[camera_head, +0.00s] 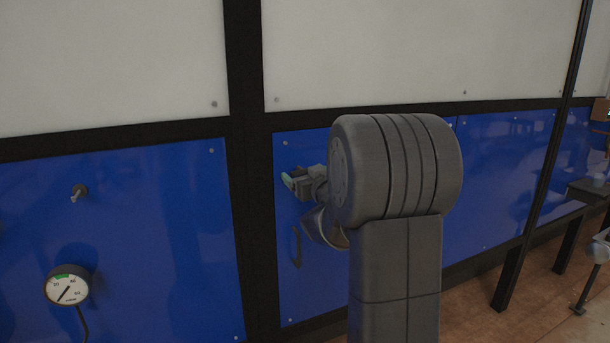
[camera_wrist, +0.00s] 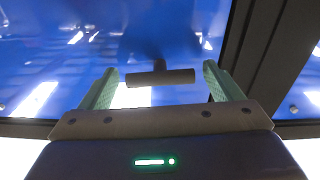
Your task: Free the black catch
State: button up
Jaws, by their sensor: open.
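A dark T-shaped catch (camera_wrist: 175,77) stands out from the blue panel on a short stem in the wrist view. Its crossbar lies level across the picture. My gripper (camera_wrist: 160,70) is open, with one green finger on either side of the crossbar and a visible gap at each end. I cannot tell how deep the bar sits between the fingers. In the head view my gripper (camera_head: 288,181) is close to the blue panel, left of my arm. The T-shaped catch cannot be made out there.
The left panel carries a small knob (camera_head: 79,192) and a round gauge (camera_head: 67,287). My arm hides part of the panel.

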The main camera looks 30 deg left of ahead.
jog(key=c, duration=1.4)
jog(key=shift+m, duration=0.5)
jog(key=o, duration=1.4)
jog(key=b+v, duration=0.2)
jog(key=v, duration=1.1)
jog(key=shift+s+d, duration=0.25)
jog(key=shift+d, duration=0.1)
